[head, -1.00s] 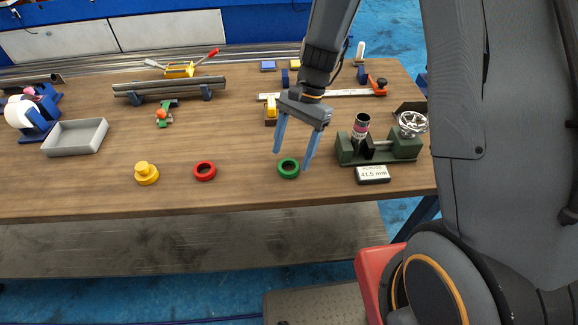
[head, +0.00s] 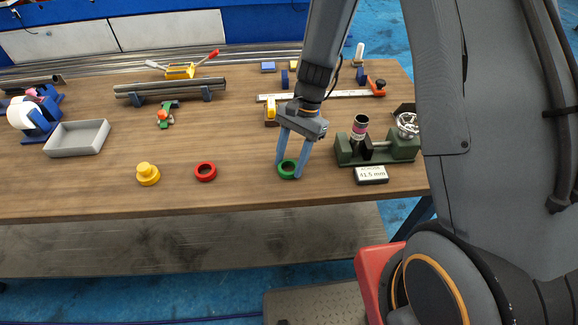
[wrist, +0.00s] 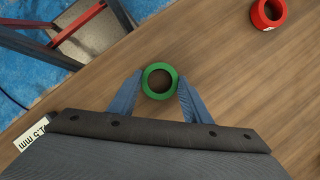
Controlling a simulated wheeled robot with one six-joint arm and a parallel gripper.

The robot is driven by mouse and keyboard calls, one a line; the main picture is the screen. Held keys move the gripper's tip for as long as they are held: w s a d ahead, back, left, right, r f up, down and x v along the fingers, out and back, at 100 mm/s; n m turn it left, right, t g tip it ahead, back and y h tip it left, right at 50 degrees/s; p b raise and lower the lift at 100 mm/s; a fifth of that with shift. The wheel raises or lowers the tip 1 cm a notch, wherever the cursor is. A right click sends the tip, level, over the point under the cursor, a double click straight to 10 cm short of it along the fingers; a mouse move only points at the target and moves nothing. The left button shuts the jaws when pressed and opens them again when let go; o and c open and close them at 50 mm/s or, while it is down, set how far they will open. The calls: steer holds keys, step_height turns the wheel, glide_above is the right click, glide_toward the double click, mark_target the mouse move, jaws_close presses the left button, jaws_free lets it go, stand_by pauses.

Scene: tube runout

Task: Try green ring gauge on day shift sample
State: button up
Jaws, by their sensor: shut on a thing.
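The green ring gauge (head: 287,169) lies flat near the front of the table. It also shows in the wrist view (wrist: 146,76), between my fingertips. My gripper (head: 290,172) points down with its blue fingers on either side of the ring, shut on its outside. In the wrist view my gripper (wrist: 159,83) touches the ring on both sides. A short dark tube with a pink-and-white label (head: 360,128) stands upright at the green vise (head: 378,152). I cannot read its label, so I cannot tell if it is the day shift sample.
A display reading 41.5 mm (head: 371,175) sits before the vise. A grey tray (head: 77,138) and a tube rack (head: 170,88) stand farther back. The table between is clear.

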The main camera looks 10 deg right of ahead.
steer(key=shift+r, duration=0.15)
step_height(320, 180, up, 10)
steer(key=b, duration=0.2)
stand_by(0.4)
steer(key=o, duration=0.4)
steer(key=c, duration=0.4)
steer(key=shift+d, duration=0.1)
